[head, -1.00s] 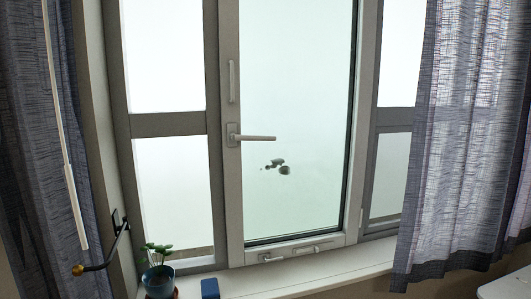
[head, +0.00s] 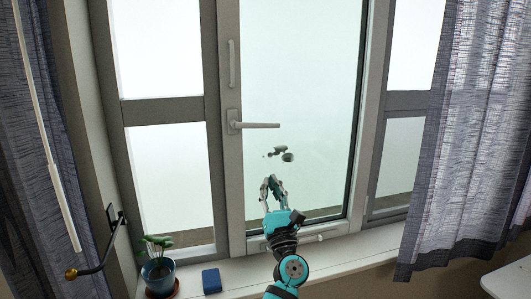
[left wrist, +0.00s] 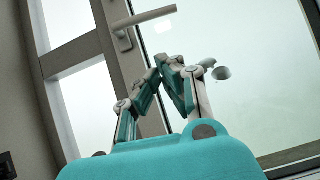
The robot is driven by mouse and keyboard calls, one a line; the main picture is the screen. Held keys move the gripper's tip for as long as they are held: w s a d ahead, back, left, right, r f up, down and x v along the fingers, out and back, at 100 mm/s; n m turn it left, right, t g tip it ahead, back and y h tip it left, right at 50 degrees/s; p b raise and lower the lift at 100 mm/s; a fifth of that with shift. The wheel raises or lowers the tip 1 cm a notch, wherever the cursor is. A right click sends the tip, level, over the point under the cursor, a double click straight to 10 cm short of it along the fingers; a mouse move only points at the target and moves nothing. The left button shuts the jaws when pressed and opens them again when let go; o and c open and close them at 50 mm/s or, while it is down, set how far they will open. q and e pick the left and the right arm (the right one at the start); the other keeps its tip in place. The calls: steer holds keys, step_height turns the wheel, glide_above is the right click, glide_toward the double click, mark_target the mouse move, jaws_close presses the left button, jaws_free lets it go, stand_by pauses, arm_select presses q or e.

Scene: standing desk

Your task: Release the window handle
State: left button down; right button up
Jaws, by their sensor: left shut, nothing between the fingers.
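The window handle (head: 253,125) is a pale lever on the left stile of the middle window sash. It points level to the right from its base plate. In the left wrist view the handle (left wrist: 144,19) is at the top, beyond the fingertips. My left gripper (head: 271,180) is below the handle in the head view, in front of the glass and apart from the handle. Its fingers (left wrist: 164,62) are together and empty. My right gripper is not in either view.
A potted plant (head: 158,268) and a blue box (head: 211,281) stand on the sill (head: 350,262). A curtain (head: 470,130) hangs at the right, another (head: 40,190) at the left. A dark bracket (head: 103,258) sticks out at the lower left. Dark blobs (head: 287,157) show on the glass.

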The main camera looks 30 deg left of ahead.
mark_target(256, 124)
arm_select(q)
steer(key=d+r+p+x, duration=0.1)
steer(key=p+x, duration=0.5)
steer(key=x, duration=0.6)
steer(key=shift+s+r, duration=0.25)
steer(key=shift+r, duration=0.5)
steer(key=n+b, duration=0.1)
steer(key=r+n+g+y+b, duration=0.1)
steer(key=b, duration=0.1)
steer(key=shift+w+r, duration=0.35)
steer(key=shift+w, duration=0.05)
